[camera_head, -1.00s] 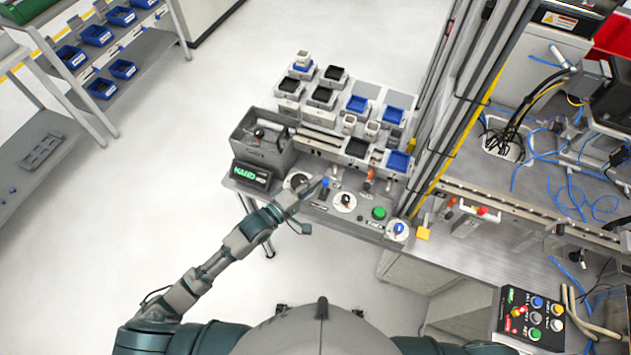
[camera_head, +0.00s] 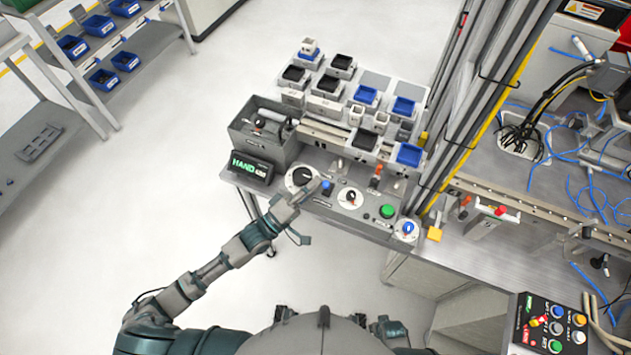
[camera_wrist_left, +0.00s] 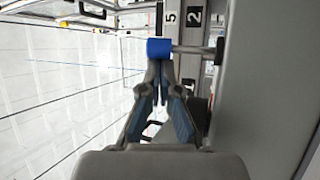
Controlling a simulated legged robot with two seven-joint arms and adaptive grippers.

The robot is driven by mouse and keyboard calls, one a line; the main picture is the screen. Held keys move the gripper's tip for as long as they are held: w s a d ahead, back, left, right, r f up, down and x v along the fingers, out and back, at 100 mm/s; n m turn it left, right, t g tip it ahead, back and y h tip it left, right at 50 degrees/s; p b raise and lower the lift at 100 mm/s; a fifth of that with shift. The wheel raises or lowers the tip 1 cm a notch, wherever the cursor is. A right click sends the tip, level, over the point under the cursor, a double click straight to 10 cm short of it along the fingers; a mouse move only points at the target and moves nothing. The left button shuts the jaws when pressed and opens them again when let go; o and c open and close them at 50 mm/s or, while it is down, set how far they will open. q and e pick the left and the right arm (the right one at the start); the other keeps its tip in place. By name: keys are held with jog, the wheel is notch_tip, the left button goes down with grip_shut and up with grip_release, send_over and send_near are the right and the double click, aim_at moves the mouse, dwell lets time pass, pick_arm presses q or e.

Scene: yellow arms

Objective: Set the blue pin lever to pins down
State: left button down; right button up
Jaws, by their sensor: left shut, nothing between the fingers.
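The blue pin lever (camera_head: 327,186) stands on the front control panel, right of the black dial. In the left wrist view it is a metal rod with a blue cap (camera_wrist_left: 159,47), reaching left from the grey panel. My left gripper (camera_head: 315,187) is just left of the lever in the head view. In the left wrist view its fingers (camera_wrist_left: 162,68) are shut, with their tips just below the blue cap. Nothing is between them. I cannot tell whether the tips touch the cap. My right gripper is not in view.
The panel (camera_head: 338,217) also carries a black dial (camera_head: 302,176), a white dial (camera_head: 350,198), a green button (camera_head: 388,211) and a blue switch (camera_head: 408,227). An orange-handled lever (camera_head: 376,173) stands behind. A HAND display (camera_head: 252,169) is at left. The floor in front is clear.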

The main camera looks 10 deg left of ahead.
pick_arm(q)
jog(key=v, duration=1.1)
jog(key=shift+a+f, duration=0.15)
jog(key=shift+f, duration=0.05)
notch_tip(320, 180, down, 11)
jog(key=s+d+m+g+y, duration=0.3)
jog(key=m+g+y, duration=0.25)
jog(key=y, duration=0.35)
jog(key=s+a+f+m+g+y, duration=0.2)
jog(key=s+a+f+g+y, duration=0.15)
jog(key=s+a, duration=0.3)
jog(key=s+a+f+m+g+y, duration=0.1)
jog(key=s+a+f+g+y, duration=0.3)
jog(key=s, duration=0.4)
jog(key=s+f, duration=0.2)
jog(key=f, duration=1.2)
jog(key=s+a+f, duration=0.1)
jog(key=f, duration=1.3)
jog(key=shift+s+f+g+h, duration=0.3)
jog(key=shift+s+f+h, duration=0.05)
jog(key=shift+s, duration=0.05)
